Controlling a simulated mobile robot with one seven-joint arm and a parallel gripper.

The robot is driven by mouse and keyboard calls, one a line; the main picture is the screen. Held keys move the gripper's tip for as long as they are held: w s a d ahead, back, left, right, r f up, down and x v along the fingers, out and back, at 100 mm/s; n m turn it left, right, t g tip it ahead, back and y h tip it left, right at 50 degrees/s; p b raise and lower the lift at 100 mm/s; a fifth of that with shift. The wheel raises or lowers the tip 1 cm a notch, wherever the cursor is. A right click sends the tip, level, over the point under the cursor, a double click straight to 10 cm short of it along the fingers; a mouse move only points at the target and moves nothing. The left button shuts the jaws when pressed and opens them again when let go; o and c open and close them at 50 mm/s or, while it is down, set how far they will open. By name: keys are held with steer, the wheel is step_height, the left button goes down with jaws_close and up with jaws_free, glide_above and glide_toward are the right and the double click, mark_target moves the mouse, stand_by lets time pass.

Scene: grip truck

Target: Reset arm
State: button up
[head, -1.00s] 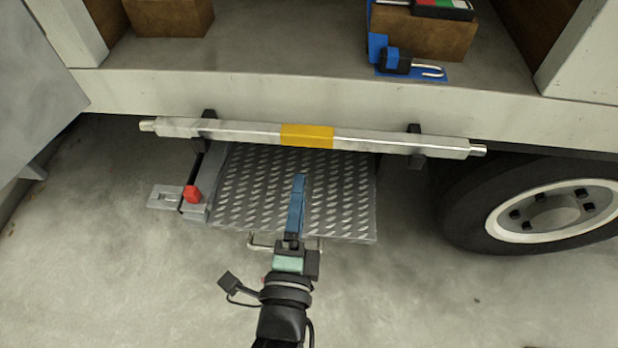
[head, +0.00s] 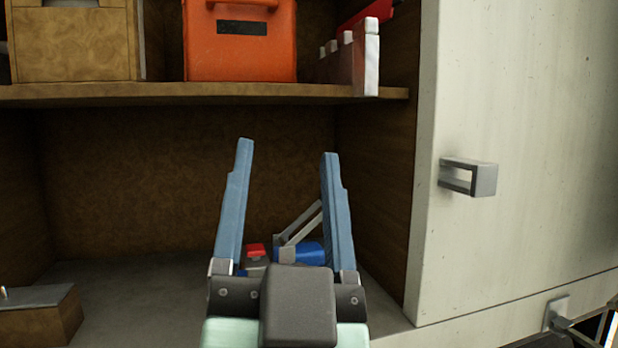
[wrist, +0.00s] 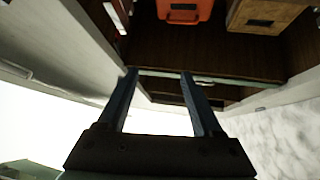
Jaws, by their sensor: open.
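My gripper (head: 286,205) is raised in front of the truck's open compartment, its two blue fingers pointing up and spread apart. Nothing is between the fingers. In the wrist view my gripper (wrist: 160,95) also shows open and empty, with the shelf beyond its fingertips. Behind my gripper, on the compartment floor, are a blue and grey object (head: 300,250) and a small red item (head: 255,250), both partly hidden by the fingers.
A white panel with a handle (head: 470,177) stands at the right. A wooden box (head: 45,318) sits low at the left.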

steer(key=s+d+r+n+t+h, duration=0.1)
steer(key=s+r+n, duration=0.1)
steer(key=s+r, duration=0.2)
steer(key=shift+d+r, duration=0.3)
steer(key=shift+r, duration=0.65)
